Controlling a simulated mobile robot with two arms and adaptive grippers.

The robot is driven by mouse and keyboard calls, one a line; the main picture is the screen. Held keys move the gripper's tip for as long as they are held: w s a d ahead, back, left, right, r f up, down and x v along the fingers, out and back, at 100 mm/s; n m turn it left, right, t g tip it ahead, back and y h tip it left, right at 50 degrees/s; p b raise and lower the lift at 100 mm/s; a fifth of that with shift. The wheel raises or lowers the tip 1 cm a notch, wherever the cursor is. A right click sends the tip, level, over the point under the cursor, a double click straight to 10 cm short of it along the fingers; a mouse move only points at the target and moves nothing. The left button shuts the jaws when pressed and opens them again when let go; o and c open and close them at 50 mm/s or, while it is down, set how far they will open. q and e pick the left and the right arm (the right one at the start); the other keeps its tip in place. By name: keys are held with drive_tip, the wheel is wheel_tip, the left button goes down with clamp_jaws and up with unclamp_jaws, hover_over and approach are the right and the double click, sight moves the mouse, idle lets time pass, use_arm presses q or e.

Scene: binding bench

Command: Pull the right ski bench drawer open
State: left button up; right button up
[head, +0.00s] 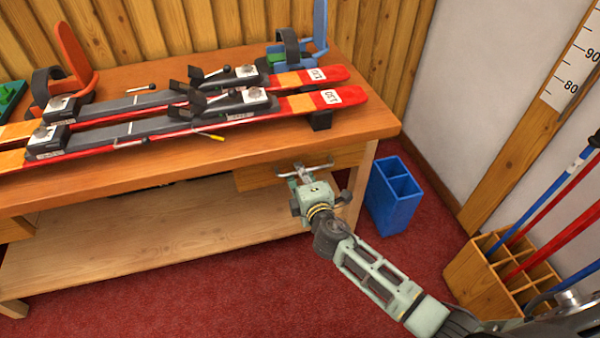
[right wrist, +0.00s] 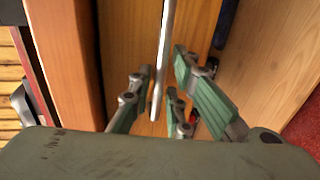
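The right drawer (head: 255,179) is a wooden front under the bench top, partly hidden by my right gripper. Its gap, if any, is hard to tell. Its metal bar handle (head: 318,167) shows just beyond the gripper; in the right wrist view the bar (right wrist: 164,50) runs between the fingers. My right gripper (head: 303,174) is at the handle. Its green-padded fingers (right wrist: 162,85) are spread on both sides of the bar, with visible gaps, so it looks open around it. My left gripper is not in view.
The wooden ski bench (head: 230,150) carries a pair of red skis (head: 325,99) and boot-like blue (head: 320,28) and orange (head: 75,50) parts. A blue bin (head: 395,205) stands close right of my right gripper. A wooden pole rack (head: 480,275) is further right. Red carpet lies in front.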

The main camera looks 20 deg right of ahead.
drive_tip(key=shift+w, duration=0.45)
drive_tip(key=shift+c, duration=0.4)
clamp_jaws()
